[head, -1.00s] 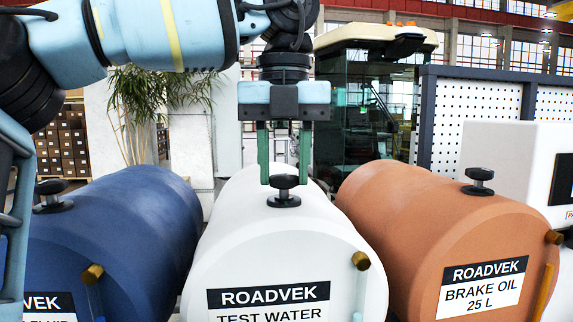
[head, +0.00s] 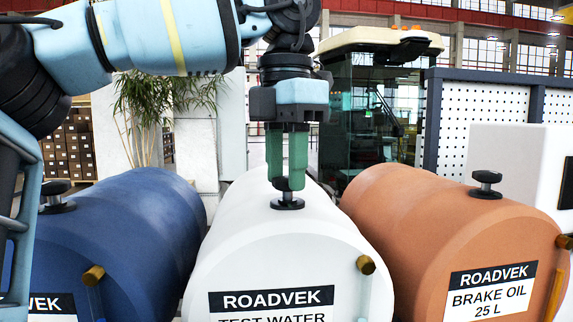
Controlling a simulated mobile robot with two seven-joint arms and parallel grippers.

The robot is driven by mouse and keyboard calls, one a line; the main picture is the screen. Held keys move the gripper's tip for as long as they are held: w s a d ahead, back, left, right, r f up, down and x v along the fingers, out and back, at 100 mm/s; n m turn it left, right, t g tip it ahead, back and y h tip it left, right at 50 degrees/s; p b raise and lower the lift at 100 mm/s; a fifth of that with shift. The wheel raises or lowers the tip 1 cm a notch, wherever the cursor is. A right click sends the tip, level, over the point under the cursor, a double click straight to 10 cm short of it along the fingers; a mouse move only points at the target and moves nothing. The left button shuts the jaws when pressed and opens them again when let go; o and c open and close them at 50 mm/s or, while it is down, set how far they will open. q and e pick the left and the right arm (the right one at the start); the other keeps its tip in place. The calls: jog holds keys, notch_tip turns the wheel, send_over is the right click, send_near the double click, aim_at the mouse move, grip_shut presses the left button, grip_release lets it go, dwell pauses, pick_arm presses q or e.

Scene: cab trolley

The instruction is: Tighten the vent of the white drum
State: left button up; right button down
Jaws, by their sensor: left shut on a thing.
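The white drum (head: 240,240) lies on its side in the middle of the head view, labelled "ROADVEK TEST WATER". Its black vent (head: 287,203) stands on top, a round base with a knob above. My left gripper (head: 287,180) points down from above and its green fingers are shut on the vent's knob. The fingers hide most of the knob; the base shows below them. My right gripper is not in view.
A blue drum (head: 150,220) lies to the left with its own black vent (head: 55,197). An orange drum (head: 420,225) labelled "BRAKE OIL 25 L" lies to the right with its vent (head: 486,185). Brass fittings (head: 366,265) stick out at the drum fronts. A plant and a cab stand behind.

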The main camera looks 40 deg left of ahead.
pick_arm(q)
jog(key=m, duration=0.4)
jog(key=shift+m, duration=0.8)
jog(key=o, duration=1)
jog(key=shift+r, duration=0.1)
